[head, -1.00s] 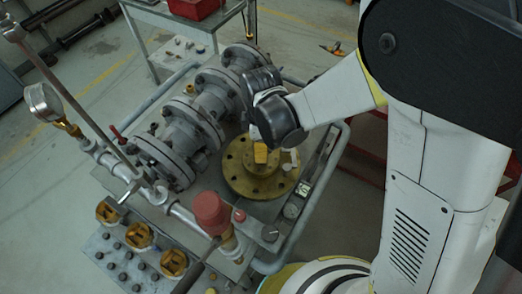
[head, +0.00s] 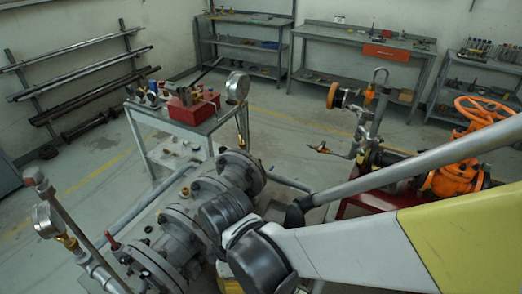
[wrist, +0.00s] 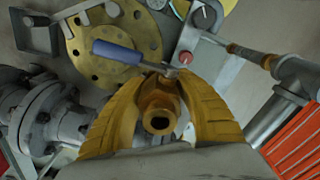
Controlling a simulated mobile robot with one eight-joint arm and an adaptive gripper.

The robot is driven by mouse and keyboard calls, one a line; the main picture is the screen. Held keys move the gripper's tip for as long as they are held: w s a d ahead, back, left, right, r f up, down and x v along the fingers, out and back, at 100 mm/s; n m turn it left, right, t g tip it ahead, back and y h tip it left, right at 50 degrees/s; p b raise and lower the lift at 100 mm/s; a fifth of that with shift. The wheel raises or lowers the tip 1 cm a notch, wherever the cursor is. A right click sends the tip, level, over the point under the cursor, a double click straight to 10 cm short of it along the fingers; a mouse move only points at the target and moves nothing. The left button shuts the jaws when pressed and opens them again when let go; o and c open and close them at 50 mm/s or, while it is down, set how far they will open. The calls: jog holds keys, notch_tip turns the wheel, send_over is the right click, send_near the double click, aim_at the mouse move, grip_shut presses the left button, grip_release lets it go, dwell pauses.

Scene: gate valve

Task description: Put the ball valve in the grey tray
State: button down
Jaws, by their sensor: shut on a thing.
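The ball valve (wrist: 160,112), a brass body with a blue lever handle (wrist: 117,52), is between the yellow fingers of my gripper (wrist: 162,92) in the wrist view. My gripper is shut on it. The valve's round open end faces the wrist camera, and the lever points to the upper left. I cannot make out a grey tray for certain in either view.
A grey flanged pipe assembly (head: 190,225) and a pressure gauge (head: 48,217) stand close by. A brass flange (wrist: 115,45) lies beyond the fingers. Behind are a side table with a red bin (head: 190,108), an orange valve (head: 462,170) and workbenches (head: 352,45). Open floor lies between.

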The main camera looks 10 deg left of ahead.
jog(key=shift+r+p, duration=1.3)
jog(key=shift+r, duration=0.55)
